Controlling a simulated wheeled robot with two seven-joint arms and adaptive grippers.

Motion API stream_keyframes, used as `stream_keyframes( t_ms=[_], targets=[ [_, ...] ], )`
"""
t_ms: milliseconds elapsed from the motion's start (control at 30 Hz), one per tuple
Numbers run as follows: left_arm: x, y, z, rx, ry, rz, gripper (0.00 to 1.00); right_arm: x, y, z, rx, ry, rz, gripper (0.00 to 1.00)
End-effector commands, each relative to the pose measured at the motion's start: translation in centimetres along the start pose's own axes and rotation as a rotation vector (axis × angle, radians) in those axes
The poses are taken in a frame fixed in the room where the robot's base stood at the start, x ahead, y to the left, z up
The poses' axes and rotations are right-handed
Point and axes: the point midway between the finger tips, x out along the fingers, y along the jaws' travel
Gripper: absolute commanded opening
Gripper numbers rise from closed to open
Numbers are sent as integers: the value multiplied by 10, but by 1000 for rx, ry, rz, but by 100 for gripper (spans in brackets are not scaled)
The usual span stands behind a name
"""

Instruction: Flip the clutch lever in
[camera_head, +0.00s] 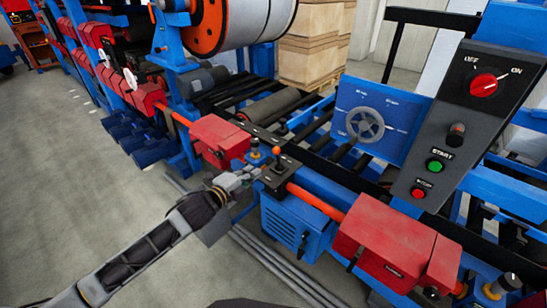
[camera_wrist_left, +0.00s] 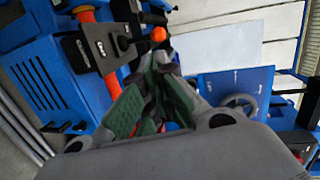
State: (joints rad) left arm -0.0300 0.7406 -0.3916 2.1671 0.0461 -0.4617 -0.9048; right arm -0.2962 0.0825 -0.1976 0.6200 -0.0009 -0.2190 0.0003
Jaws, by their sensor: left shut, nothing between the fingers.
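The clutch lever (camera_head: 278,151) has an orange ball knob on a dark stalk, rising from a small black plate (camera_head: 275,182) on the machine. In the left wrist view the orange knob (camera_wrist_left: 158,33) is just beyond the fingertips, and the black plate (camera_wrist_left: 97,45) with a pale label lies to the left. My left gripper (camera_head: 257,171) is just left of the lever plate, below the knob. In the wrist view my left gripper (camera_wrist_left: 157,68) shows green inner pads and is shut, with nothing held. I cannot tell whether it touches the lever. My right gripper is not in view.
A control panel (camera_head: 470,120) with a red rotary switch and green and red buttons stands at right. A handwheel (camera_head: 365,125) is on a blue plate. Red guards (camera_head: 385,240) and an orange shaft (camera_head: 315,201) flank the lever. Floor at left is clear.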

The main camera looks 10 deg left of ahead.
Motion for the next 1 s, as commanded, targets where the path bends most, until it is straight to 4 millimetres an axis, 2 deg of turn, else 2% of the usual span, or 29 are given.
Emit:
stream_keyframes(
  t_ms=[400, 733, 1000],
  targets=[
    [0, 0, 0, 69, -1, 1, 0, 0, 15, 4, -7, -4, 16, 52],
    [2, 0, 1, 68, -1, 1, 0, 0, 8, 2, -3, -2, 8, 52],
    [14, -1, 1, 66, -2, -1, 0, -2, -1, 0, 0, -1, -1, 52]
  ],
)
